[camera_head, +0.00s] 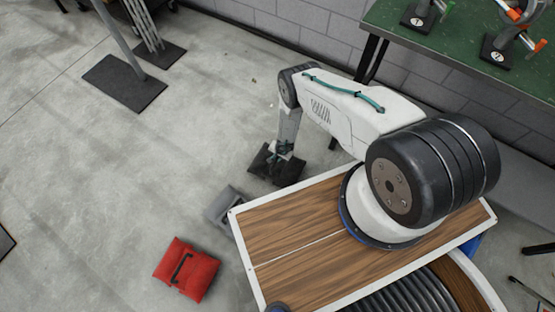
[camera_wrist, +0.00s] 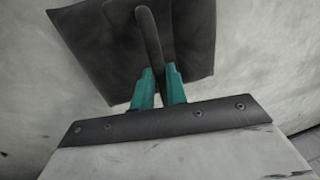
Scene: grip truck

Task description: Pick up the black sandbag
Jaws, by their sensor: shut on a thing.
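The black sandbag (camera_head: 289,171) is at the end of my arm, low over or on the concrete floor; I cannot tell whether it touches the floor. In the wrist view the black sandbag (camera_wrist: 100,50) fills the upper middle, with its strap handle (camera_wrist: 149,38) running down between the fingers. My gripper (camera_wrist: 160,72) has teal fingers shut on that handle. In the head view my gripper (camera_head: 282,152) reaches down onto the bag, and its fingers are small there.
A grey sandbag (camera_head: 222,204) lies close beside the black one. A red sandbag (camera_head: 187,270) lies at lower left. A green-topped table (camera_head: 470,50) stands at upper right by a block wall. Stands with dark base plates (camera_head: 125,83) are at upper left.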

